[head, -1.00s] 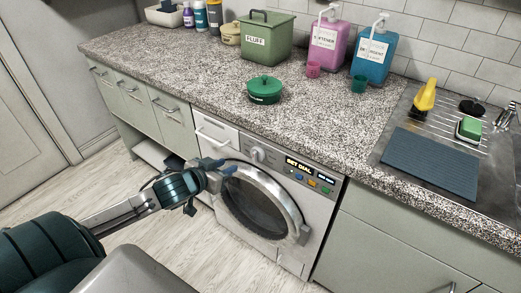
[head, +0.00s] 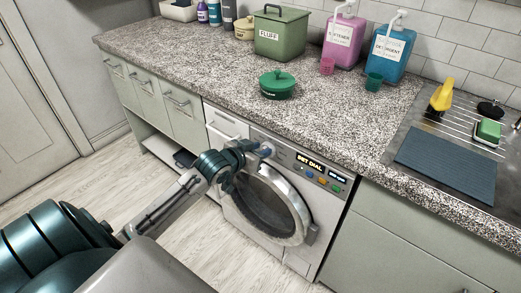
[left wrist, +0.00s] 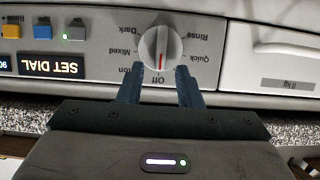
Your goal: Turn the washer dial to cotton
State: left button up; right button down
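The washer dial (left wrist: 160,47) is a round white knob on the washer's front panel. It appears upside down in the left wrist view, with its red pointer mark aimed at the "Off" label. Labels around it include Dark, Mixed, Quick and Rinse; one label ending in "on" is partly covered by a finger. My left gripper (left wrist: 158,74) is open, its two blue fingertips just off the dial's lower edge in that view, with a gap between them. In the head view my left gripper (head: 264,151) hides the dial. My right gripper is not in view.
The washer (head: 312,213) has a round door below the panel and a lit display (head: 310,163) reading "SET DIAL". Coloured buttons sit beside the display. The countertop (head: 225,80) overhangs above, holding a green pot (head: 277,87), bottles and a canister.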

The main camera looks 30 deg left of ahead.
pick_arm(q)
jog(key=shift+w+f, duration=0.1)
jog(key=shift+w, duration=0.2)
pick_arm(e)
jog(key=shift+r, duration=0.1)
pick_arm(q)
grip_shut()
jog(key=shift+d, duration=0.1)
